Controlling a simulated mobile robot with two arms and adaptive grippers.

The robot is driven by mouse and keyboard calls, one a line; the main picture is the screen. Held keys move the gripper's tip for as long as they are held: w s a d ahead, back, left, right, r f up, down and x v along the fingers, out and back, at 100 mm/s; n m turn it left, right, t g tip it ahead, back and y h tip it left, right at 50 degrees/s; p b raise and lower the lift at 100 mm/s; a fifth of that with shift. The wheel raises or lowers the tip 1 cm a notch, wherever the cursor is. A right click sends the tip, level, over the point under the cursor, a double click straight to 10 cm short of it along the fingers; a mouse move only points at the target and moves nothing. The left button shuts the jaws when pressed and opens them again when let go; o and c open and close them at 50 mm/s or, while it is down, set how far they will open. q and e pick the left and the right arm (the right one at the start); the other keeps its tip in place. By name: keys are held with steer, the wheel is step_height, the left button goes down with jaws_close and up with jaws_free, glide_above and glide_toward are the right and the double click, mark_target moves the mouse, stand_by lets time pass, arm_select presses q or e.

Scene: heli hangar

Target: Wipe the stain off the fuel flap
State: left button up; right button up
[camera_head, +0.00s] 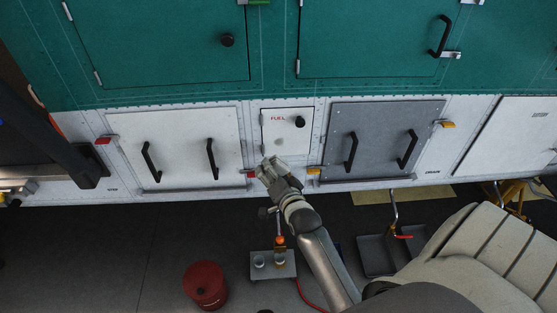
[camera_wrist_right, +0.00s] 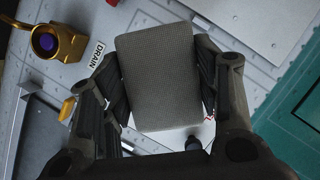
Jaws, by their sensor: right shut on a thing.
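The fuel flap (camera_head: 288,133) is a small white panel with red "FUEL" lettering and a black knob. A faint grey smudge (camera_head: 278,144) shows low on it. My right gripper (camera_head: 270,168) is just below the flap in the head view. In the right wrist view the gripper is shut on a grey, textured rectangular pad (camera_wrist_right: 160,75), held between both fingers. The pad hides what lies behind it, and I cannot tell whether it touches the panel. My left gripper is not in view.
White and grey handled panels (camera_head: 180,145) (camera_head: 372,140) flank the flap, with red and orange latches. A gold fitting (camera_wrist_right: 55,40) and a DRAIN label (camera_wrist_right: 97,55) show in the wrist view. A red bucket (camera_head: 205,284) and a small stand (camera_head: 273,265) are on the floor.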

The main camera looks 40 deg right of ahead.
mark_target(280, 143)
steer(key=shift+w+r, duration=0.1)
steer(key=shift+w+d+r, duration=0.2)
steer(key=shift+w+d, duration=0.2)
steer(key=shift+w, duration=0.15)
steer(key=shift+w+d+r, duration=0.15)
steer(key=shift+w+d, duration=0.35)
steer(key=shift+w, duration=0.25)
steer(key=shift+w+d+r, duration=0.2)
steer(key=shift+w+d, duration=0.25)
steer(key=shift+w, duration=0.35)
steer(key=shift+w+d+r, duration=0.15)
steer(key=shift+w+d, duration=0.35)
steer(key=shift+w, duration=0.25)
steer(key=shift+w+d+b, duration=0.5)
steer(key=shift+w+b, duration=0.05)
steer(key=shift+w, duration=0.3)
steer(key=shift+s+d+p, duration=0.35)
steer(key=shift+s+d, duration=0.2)
steer(key=shift+d, duration=0.2)
steer(key=shift+s+d, duration=0.6)
steer(key=shift+d, duration=0.3)
steer(key=shift+r+p, duration=0.1)
steer(key=shift+p, duration=0.2)
